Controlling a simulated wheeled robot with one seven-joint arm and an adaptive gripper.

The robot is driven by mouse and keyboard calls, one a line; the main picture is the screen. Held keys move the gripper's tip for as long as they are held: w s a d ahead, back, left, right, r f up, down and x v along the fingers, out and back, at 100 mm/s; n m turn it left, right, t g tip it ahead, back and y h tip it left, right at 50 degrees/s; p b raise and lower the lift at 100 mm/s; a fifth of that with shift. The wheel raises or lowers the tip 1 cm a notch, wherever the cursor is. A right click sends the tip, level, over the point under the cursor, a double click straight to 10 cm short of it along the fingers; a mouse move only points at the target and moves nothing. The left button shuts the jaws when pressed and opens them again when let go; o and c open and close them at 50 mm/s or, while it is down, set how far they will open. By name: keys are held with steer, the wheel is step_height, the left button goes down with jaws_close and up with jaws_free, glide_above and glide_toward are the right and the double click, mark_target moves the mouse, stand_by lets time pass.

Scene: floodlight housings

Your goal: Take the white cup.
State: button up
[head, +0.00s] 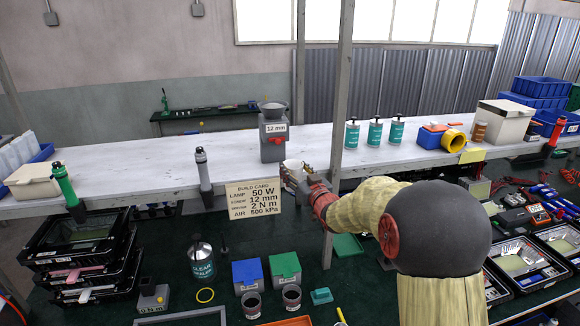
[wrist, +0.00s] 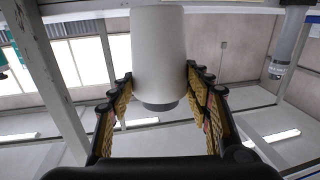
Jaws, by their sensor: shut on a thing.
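The white cup (wrist: 158,45) is a plain white cylinder with a dark end piece in the wrist view. It stands between the two fingers of my gripper (wrist: 160,80), which are shut on its sides. In the head view my gripper (head: 300,177) is at the front edge of the white shelf, just above and right of the build card. Only a small whitish part of the cup (head: 292,164) shows there, and my gripper and arm hide the rest.
A grey upright post (head: 343,90) stands close to the right of my gripper. The build card (head: 254,199) hangs just left. A grey dispenser marked 12 mm (head: 273,145) stands behind on the shelf (head: 120,165). Blue and green boxes (head: 285,265) sit on the bench below.

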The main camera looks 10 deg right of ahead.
steer(key=shift+s, duration=0.45)
steer(key=shift+s+r+b, duration=0.1)
steer(key=shift+r+b, duration=0.1)
steer(key=shift+b, duration=0.1)
steer(key=s+b, duration=0.2)
steer(key=s, duration=0.6)
steer(key=shift+s, duration=0.2)
stand_by(0.5)
steer(key=shift+r, duration=0.1)
steer(key=s+r, duration=0.3)
steer(key=shift+p, duration=0.4)
